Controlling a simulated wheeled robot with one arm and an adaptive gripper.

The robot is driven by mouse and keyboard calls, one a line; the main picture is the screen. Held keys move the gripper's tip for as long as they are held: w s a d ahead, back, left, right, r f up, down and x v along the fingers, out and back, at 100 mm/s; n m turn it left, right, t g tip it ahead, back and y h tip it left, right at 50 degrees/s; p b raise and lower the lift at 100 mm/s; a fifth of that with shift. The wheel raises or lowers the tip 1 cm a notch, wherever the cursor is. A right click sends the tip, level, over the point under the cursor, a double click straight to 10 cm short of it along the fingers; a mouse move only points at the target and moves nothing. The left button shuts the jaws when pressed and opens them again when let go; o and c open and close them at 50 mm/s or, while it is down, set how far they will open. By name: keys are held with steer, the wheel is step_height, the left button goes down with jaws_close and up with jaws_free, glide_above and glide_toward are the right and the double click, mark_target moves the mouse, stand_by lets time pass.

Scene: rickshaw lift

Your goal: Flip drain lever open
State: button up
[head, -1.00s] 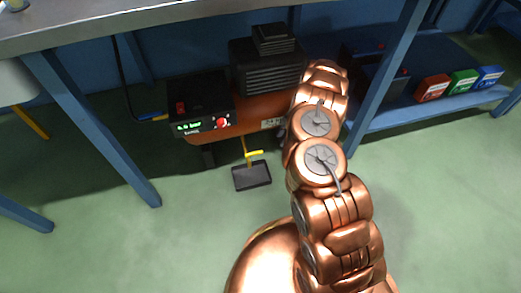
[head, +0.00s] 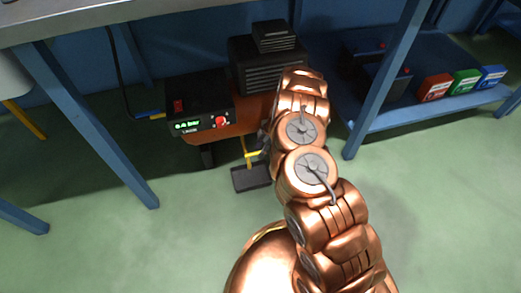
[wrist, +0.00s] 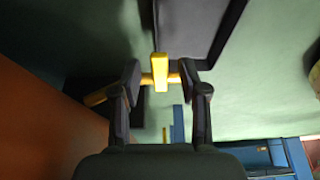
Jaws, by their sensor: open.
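The drain lever is a small yellow bar (head: 253,154) on a thin yellow pipe below the orange tank in the head view. In the wrist view the yellow lever (wrist: 159,71) stands between my two dark fingertips, with the yellow pipe crossing behind. My gripper (wrist: 160,79) is open, one finger on each side of the lever; I cannot tell whether either finger touches it. In the head view my arm hides most of the gripper; only a dark part shows just right of the lever.
A black drip tray (head: 250,180) lies on the green floor under the lever. The orange tank (head: 256,117) carries a black control box (head: 199,106) and a black finned block (head: 265,66). Blue table legs (head: 88,125) stand on both sides. A low blue shelf holds coloured boxes (head: 461,84) at right.

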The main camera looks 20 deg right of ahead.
jaws_close()
stand_by(0.3)
stand_by(0.4)
